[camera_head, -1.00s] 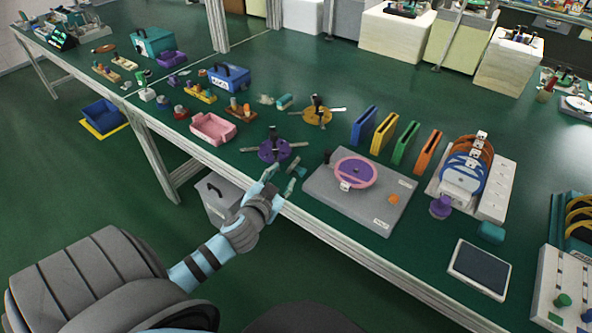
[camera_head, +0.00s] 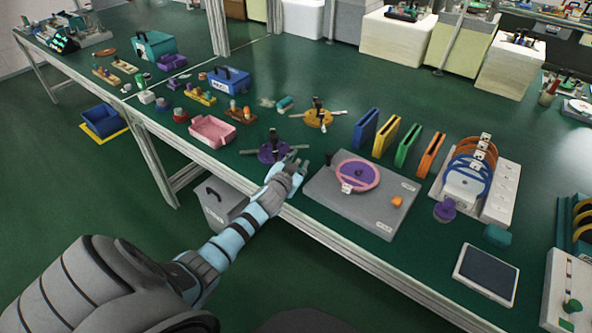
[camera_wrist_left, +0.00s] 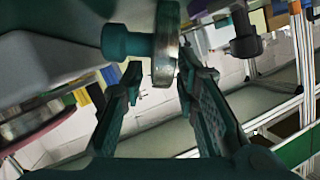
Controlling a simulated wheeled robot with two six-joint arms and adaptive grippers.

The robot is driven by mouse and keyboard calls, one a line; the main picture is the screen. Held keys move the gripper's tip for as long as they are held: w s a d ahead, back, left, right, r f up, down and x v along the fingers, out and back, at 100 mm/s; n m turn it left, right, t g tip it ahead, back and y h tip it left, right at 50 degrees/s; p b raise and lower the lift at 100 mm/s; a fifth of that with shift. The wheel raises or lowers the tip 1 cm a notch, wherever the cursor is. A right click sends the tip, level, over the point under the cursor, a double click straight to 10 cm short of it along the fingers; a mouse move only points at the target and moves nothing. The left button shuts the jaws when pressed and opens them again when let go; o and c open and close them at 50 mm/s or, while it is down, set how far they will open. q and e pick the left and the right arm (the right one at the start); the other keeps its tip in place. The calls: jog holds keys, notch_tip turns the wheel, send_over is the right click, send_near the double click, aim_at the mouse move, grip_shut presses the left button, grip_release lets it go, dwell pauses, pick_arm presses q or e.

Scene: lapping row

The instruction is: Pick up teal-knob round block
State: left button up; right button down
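The round block with a teal knob (camera_wrist_left: 128,42) shows large in the left wrist view, lying sideways in the picture. Its disc has a metallic rim (camera_wrist_left: 166,48). My left gripper (camera_wrist_left: 160,74) is open, with its two fingers spread on either side of the disc's lower end. Whether a finger touches the disc I cannot tell. In the head view my left gripper (camera_head: 296,165) is over the near edge of the bench, between the purple disc and the grey plate. The block is hidden or too small to make out there. My right gripper is not in view.
A purple disc with bars (camera_head: 272,152) is just left of the gripper. A grey plate (camera_head: 380,220) bearing a pink-and-purple ring lies to the right. A pink tray (camera_head: 213,131) stands farther left. Several coloured slabs stand behind the plate. The green bench between is partly clear.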

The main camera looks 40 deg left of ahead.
aim_at(297, 161)
pick_arm(q)
grip_shut()
notch_tip(297, 161, up, 8)
jog(key=p, duration=0.4)
jog(key=shift+w+r, duration=0.1)
jog(key=shift+r, duration=0.1)
notch_tip(297, 161, up, 12)
jog(key=p, duration=0.3)
